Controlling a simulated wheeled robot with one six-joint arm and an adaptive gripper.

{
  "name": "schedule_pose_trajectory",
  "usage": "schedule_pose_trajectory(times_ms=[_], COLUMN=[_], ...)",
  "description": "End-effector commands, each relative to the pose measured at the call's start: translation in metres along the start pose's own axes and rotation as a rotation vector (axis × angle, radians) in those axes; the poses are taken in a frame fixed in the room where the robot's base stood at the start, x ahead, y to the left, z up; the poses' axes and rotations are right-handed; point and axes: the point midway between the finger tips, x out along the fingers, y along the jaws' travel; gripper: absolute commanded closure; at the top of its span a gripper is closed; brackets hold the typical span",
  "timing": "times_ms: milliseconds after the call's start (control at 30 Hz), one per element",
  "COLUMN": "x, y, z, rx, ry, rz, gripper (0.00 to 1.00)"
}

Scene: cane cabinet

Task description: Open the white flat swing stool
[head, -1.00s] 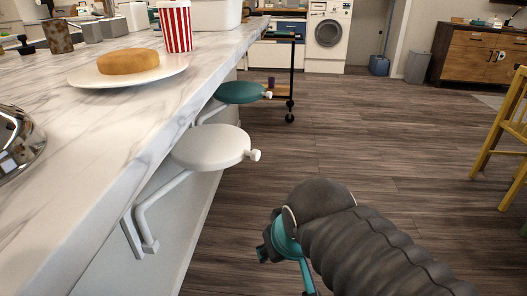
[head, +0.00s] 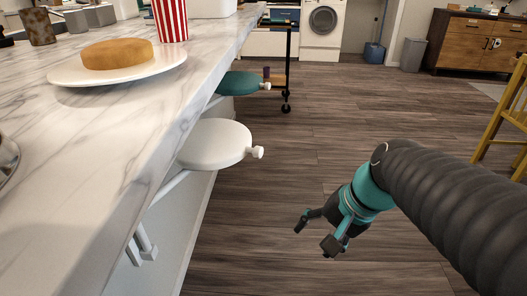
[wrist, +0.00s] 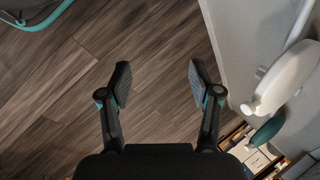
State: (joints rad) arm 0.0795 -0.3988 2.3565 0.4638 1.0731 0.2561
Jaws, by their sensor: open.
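The white flat swing stool (head: 214,144) has a round seat on a bent white arm fixed to the side of the counter. A small white knob (head: 257,152) sticks out from the right edge of its seat. The seat is partly tucked under the counter edge. In the wrist view the white stool (wrist: 287,76) shows at the right edge. My gripper (head: 316,232) is open and empty, to the right of and nearer than the stool, apart from it. In the wrist view the open fingers (wrist: 158,84) have only floor between them.
A teal swing stool (head: 238,83) sits beyond the white one. The marble counter (head: 125,115) runs along the left with a plate (head: 72,74) on it. A black-framed cart (head: 287,60) stands behind. A yellow chair (head: 497,115) is at the right. The floor between is clear.

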Motion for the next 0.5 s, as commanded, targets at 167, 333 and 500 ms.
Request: schedule_pose_trajectory(times_ms=[167, 333, 500], x=[0.024, 0.041, 0.055], y=[-0.038, -0.074, -0.103], z=[-0.024, -0.059, -0.109], rx=[0.346, 0.663, 0.966], ry=[-0.221, -0.430, -0.644], rz=[-0.132, -0.259, -0.387], gripper=[0.37, 0.37, 0.37])
